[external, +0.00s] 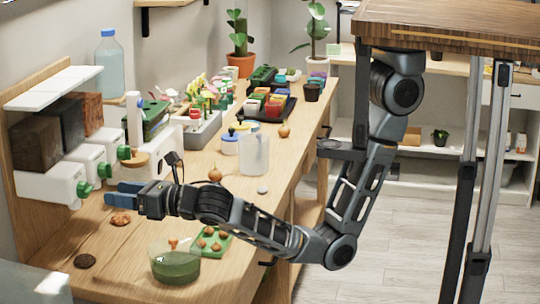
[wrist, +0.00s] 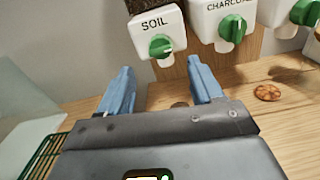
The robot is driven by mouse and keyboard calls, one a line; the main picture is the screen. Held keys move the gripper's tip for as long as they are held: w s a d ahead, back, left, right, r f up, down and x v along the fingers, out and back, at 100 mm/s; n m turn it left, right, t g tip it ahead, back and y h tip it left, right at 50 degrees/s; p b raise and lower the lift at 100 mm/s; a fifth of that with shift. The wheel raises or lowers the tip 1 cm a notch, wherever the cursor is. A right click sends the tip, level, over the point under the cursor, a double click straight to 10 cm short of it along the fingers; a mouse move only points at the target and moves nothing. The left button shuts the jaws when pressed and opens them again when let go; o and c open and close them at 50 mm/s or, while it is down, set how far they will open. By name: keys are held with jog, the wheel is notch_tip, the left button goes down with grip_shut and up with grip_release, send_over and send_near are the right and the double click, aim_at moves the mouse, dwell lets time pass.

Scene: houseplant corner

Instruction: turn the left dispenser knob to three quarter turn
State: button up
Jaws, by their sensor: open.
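The left dispenser is a white box marked SOIL (wrist: 155,28) with a dark-filled hopper above. Its green knob (wrist: 160,47) has a white mark pointing to the lower right. In the external view this knob (external: 84,188) is on the nearest dispenser (external: 50,184). My gripper (external: 118,195) is open and empty, its blue fingers pointing at the dispenser. In the wrist view the fingers (wrist: 160,68) lie to either side below the knob, apart from it.
The charcoal dispenser (wrist: 212,18) with its green knob (wrist: 232,28) stands just right, and a third knob (wrist: 304,12) lies beyond. A glass bowl (external: 175,262) and a green tray (external: 211,243) stand in front.

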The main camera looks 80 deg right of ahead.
aim_at(91, 189)
jog(key=shift+n, duration=0.5)
jog(key=w, duration=0.7)
jog(key=shift+w, duration=0.4)
jog(key=c, duration=1)
